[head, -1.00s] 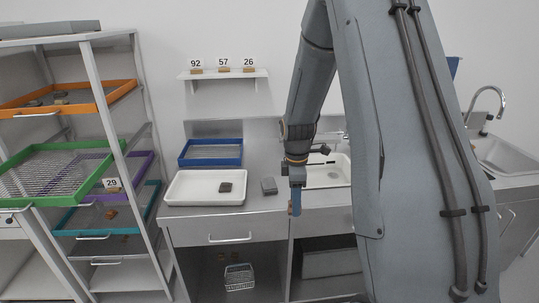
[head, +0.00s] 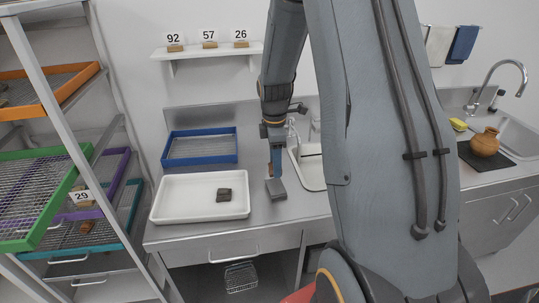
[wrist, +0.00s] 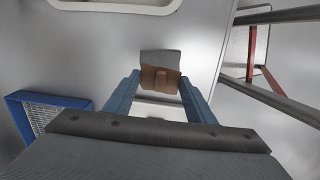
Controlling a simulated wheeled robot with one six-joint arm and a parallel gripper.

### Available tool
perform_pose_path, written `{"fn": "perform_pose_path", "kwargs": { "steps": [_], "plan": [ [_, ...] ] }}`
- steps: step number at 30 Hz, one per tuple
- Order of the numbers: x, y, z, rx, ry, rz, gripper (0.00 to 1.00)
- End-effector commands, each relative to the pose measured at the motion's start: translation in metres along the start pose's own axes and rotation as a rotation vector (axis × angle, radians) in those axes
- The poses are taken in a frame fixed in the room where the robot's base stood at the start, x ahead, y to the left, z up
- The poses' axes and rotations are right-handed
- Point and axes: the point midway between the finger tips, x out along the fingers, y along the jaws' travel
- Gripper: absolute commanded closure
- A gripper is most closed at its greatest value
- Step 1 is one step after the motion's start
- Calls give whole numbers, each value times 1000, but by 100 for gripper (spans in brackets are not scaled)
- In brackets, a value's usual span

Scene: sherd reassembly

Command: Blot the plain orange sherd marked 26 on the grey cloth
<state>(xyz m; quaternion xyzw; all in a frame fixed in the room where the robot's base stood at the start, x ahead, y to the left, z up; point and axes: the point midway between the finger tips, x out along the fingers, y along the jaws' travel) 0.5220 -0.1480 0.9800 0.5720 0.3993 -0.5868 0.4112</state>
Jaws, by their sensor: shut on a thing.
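My gripper (head: 276,172) points down over the counter, its blue fingers shut on a plain orange-brown sherd (wrist: 150,76). No number is readable on the sherd. The grey cloth (head: 276,189) is a small flat folded pad on the counter, right of the white tray. It also shows in the wrist view (wrist: 160,57), just beyond the sherd and partly hidden by it. The sherd is at or just above the cloth; I cannot tell whether they touch. A card reading 26 (head: 240,35) stands on the wall shelf.
A white tray (head: 170,210) with a dark sherd (head: 224,195) stands left of the cloth, a blue sieve tray (head: 200,160) behind it. A white basin (head: 311,172) is close on the right. An orange pot (head: 485,143) stands beside the sink.

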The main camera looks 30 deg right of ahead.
Motion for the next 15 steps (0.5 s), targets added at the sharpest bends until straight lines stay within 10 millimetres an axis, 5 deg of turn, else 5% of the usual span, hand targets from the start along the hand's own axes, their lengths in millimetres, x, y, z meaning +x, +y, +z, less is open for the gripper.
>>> {"fn": "perform_pose_path", "kwargs": {
  "steps": [15],
  "plan": [
    [33, 0, -1, 0, 0, -1, 73]
  ]
}}
